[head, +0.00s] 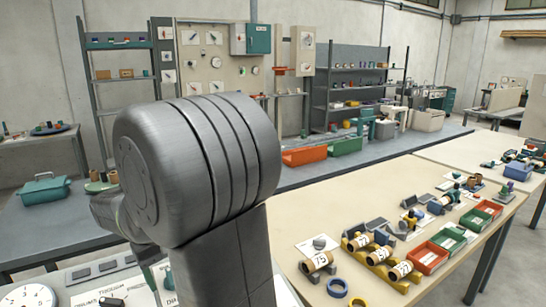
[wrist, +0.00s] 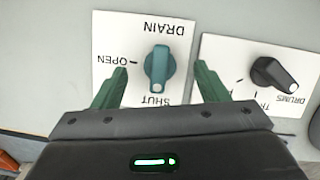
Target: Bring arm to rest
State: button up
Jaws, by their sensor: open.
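My gripper (wrist: 160,82) is open in the wrist view, its two green fingers spread apart and empty. The teal DRAIN knob (wrist: 159,68) shows between the fingers, with a visible gap on both sides. Its handle stands upright in the picture, in line with the SHUT mark below it; OPEN is to the left. The height of the fingertips above the panel is hard to tell. In the head view my large grey arm link fills the centre left and hides much of the panel and gripper.
A black DRUMS knob (wrist: 274,74) is right of the DRAIN plate. In the head view a white dial (head: 28,296) is at lower left. A wooden table (head: 440,185) at right holds labelled rolls and red and green trays. A teal box (head: 45,189) sits on the bench behind.

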jog(key=shift+d+m+y, duration=0.15)
jog(key=shift+m+y, duration=0.15)
jog(key=shift+m, duration=0.7)
jog(key=shift+r, duration=0.1)
